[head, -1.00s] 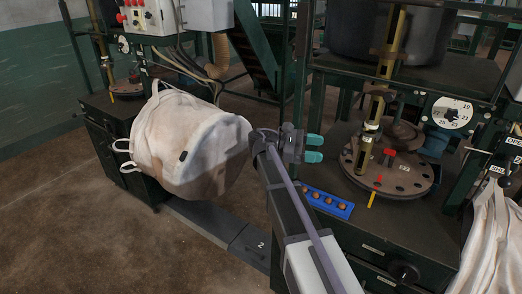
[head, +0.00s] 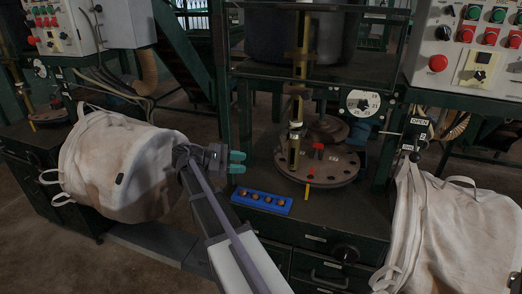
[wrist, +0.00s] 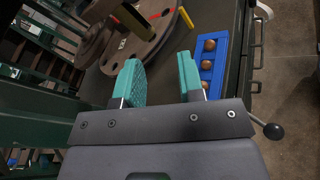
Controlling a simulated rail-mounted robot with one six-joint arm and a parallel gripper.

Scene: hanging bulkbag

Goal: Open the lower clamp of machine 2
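A sign reading OPEN (head: 420,122) is fixed to the machine frame at the right of the head view. A dark lever with a black knob (head: 415,156) is just below it, above a hanging white bag (head: 440,235). I take this lever to be a clamp handle, but no machine number is readable beside it. My gripper (head: 237,162), with teal fingers, is far left of the lever, above the bench beside a blue tray (head: 262,202). In the wrist view the fingers (wrist: 160,78) are apart with nothing between them.
A second white bag (head: 120,165) bulges at left, close to my arm. A round plate with a red part (head: 318,165) and a brass column (head: 297,90) stand on the bench. A control panel (head: 470,55) is at upper right. A black knob (head: 345,253) sticks out from the bench front.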

